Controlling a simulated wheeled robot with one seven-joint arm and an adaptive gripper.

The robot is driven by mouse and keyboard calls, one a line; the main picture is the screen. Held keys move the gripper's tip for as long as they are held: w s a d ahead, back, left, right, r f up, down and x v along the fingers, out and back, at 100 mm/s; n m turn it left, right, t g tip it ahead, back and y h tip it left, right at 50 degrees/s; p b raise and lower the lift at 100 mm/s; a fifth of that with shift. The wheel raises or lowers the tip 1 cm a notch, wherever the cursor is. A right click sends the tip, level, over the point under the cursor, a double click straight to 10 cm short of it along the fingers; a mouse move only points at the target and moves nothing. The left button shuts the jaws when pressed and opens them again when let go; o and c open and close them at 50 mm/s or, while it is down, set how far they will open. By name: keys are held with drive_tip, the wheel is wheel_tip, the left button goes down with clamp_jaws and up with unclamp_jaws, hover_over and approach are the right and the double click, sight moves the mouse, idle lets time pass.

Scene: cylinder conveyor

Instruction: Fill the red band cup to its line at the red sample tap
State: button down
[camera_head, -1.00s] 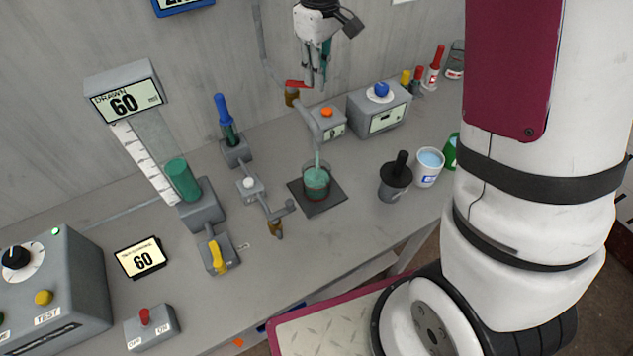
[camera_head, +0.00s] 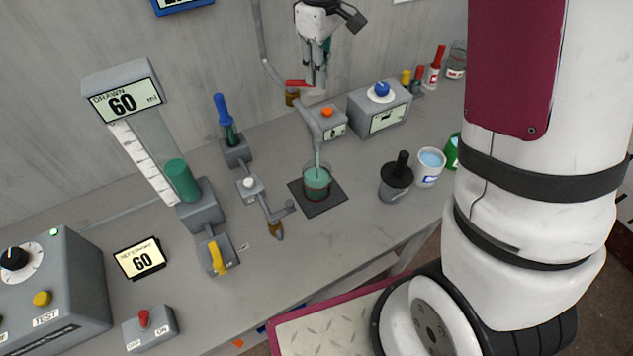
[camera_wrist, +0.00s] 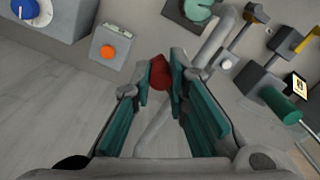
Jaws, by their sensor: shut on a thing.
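A clear cup (camera_head: 317,184) with green liquid in it stands upright on a dark square pad (camera_head: 324,205) under the spout (camera_head: 318,140) of the sample tap. A green stream runs from the spout into the cup. The tap's red handle (camera_head: 300,83) is at the wall, and in the wrist view its red end (camera_wrist: 161,74) shows between the fingertips. My gripper (camera_head: 317,82) is shut on the red handle; it also shows in the wrist view (camera_wrist: 163,72). The fill line on the cup is too small to tell.
A grey box with an orange button (camera_head: 327,112) stands behind the spout, with a blue-knob box (camera_head: 380,90) to its right. A dark lidded pot (camera_head: 396,180) and a white cup (camera_head: 429,166) stand right of the pad. A second spout (camera_head: 278,212) is at its left.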

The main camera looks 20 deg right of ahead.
drive_tip(key=w+n, duration=0.1)
drive_tip(key=n, duration=0.1)
drive_tip(key=w+n, duration=0.1)
drive_tip(key=n, duration=0.1)
drive_tip(key=w+n+b, duration=0.1)
drive_tip(key=n, duration=0.1)
drive_tip(key=shift+d+f+n, duration=0.2)
drive_tip(key=shift+f+n, duration=0.15)
drive_tip(key=shift+n, duration=0.05)
drive_tip(key=shift+c, duration=2)
unclamp_jaws()
drive_tip(key=shift+w+r, duration=0.1)
drive_tip(key=shift+w, duration=0.05)
drive_tip(key=shift+r, duration=0.1)
wheel_tip(320, 180, up, 9)
drive_tip(key=p, duration=0.1)
drive_tip(key=shift+p, duration=0.35)
